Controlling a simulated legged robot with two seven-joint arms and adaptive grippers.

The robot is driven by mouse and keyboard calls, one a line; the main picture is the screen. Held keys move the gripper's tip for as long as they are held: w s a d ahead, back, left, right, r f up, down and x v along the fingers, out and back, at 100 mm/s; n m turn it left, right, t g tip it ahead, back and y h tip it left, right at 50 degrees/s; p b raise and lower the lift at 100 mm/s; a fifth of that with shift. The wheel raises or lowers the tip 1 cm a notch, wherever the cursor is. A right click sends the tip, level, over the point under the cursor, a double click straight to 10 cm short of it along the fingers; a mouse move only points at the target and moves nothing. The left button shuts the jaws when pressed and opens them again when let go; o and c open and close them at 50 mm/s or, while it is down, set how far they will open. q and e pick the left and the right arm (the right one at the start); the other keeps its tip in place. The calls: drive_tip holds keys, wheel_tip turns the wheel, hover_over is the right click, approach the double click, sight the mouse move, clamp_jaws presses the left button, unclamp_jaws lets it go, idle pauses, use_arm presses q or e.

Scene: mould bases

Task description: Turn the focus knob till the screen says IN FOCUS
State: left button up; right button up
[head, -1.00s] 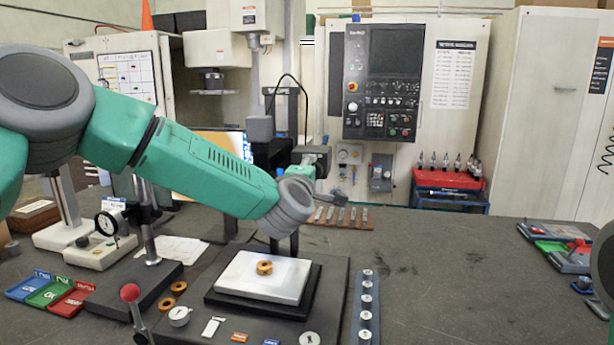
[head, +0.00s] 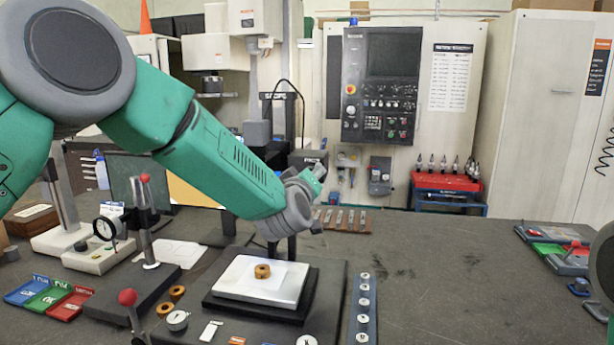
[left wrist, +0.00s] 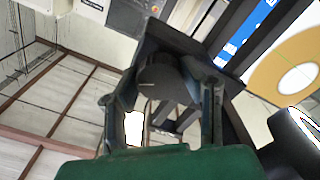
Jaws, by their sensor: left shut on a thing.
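In the left wrist view the dark round focus knob (left wrist: 160,80) with a pale mark sits between the two fingers of my left gripper (left wrist: 165,88), which is shut on it. In the head view my left gripper (head: 316,172) is up at the dark microscope head (head: 306,158); its fingers and the knob are hard to make out there. The screen (head: 192,192) is mostly behind my left arm. In the left wrist view the screen (left wrist: 285,65) shows a blue strip and part of an orange ring; I cannot read its status. My right gripper is out of view.
A brass ring (head: 262,271) lies on the pale stage plate (head: 245,285) below the arm. A dial gauge stand (head: 150,235), coloured trays (head: 48,297) and a strip of round pieces (head: 364,310) stand around it.

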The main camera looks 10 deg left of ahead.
use_arm(q)
drive_tip(key=shift+s+d+f+m, duration=0.1)
drive_tip(key=shift+d+f+m, duration=0.15)
drive_tip(key=shift+f+m, duration=0.45)
drive_tip(key=shift+r+m, duration=0.15)
drive_tip(key=shift+m, duration=0.15)
drive_tip(key=o, duration=1.1)
drive_tip(key=shift+o, duration=0.2)
drive_tip(key=shift+w+r, duration=0.15)
drive_tip(key=shift+w, duration=0.05)
drive_tip(key=shift+r, duration=0.1)
drive_tip(key=s, duration=1.2)
drive_tip(key=shift+w, duration=0.1)
